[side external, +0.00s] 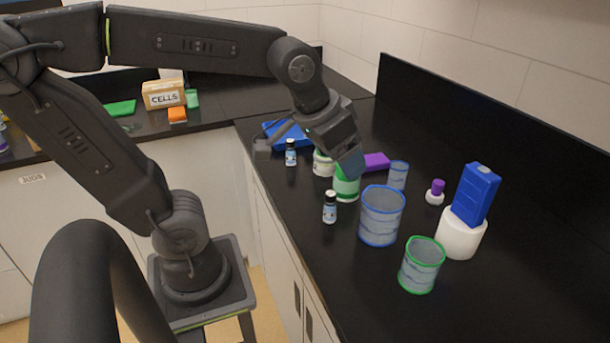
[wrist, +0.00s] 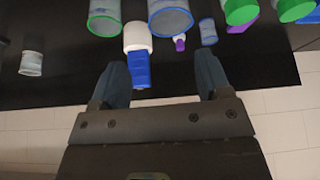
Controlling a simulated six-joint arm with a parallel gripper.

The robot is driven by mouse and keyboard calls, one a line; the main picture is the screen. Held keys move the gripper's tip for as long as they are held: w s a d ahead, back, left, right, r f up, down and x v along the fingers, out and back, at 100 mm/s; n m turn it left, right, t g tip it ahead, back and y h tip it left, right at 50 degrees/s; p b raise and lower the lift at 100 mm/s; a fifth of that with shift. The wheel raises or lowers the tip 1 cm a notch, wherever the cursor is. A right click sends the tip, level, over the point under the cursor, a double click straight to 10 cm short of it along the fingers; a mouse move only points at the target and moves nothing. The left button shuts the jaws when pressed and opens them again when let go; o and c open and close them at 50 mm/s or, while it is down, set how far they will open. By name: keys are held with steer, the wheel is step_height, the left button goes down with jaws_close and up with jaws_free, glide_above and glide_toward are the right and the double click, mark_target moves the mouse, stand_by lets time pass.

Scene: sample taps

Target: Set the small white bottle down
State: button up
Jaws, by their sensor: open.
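The small white bottle (side external: 434,198) with a purple cap stands upright on the black counter, behind the blue-rimmed cup and left of the white round container in the side view. It also shows small in the wrist view (wrist: 177,37), beyond the fingers and apart from them. My gripper (side external: 350,162) is over the counter near the green-and-white jar, left of the bottle in the side view. In the wrist view its two fingers (wrist: 162,78) are spread wide with nothing held between them. The fingertips are partly hard to make out in the side view.
A blue-rimmed cup (side external: 381,215), a green-rimmed cup (side external: 421,265) and a small blue cup (side external: 398,175) stand nearby. A blue box (side external: 476,194) rests on a white container (side external: 460,237).

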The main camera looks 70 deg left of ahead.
steer(key=s+f+m, duration=0.1)
steer(key=s+f, duration=0.1)
steer(key=s, duration=0.4)
steer(key=shift+s+d+f, duration=0.2)
steer(key=shift+d, duration=0.2)
stand_by(0.8)
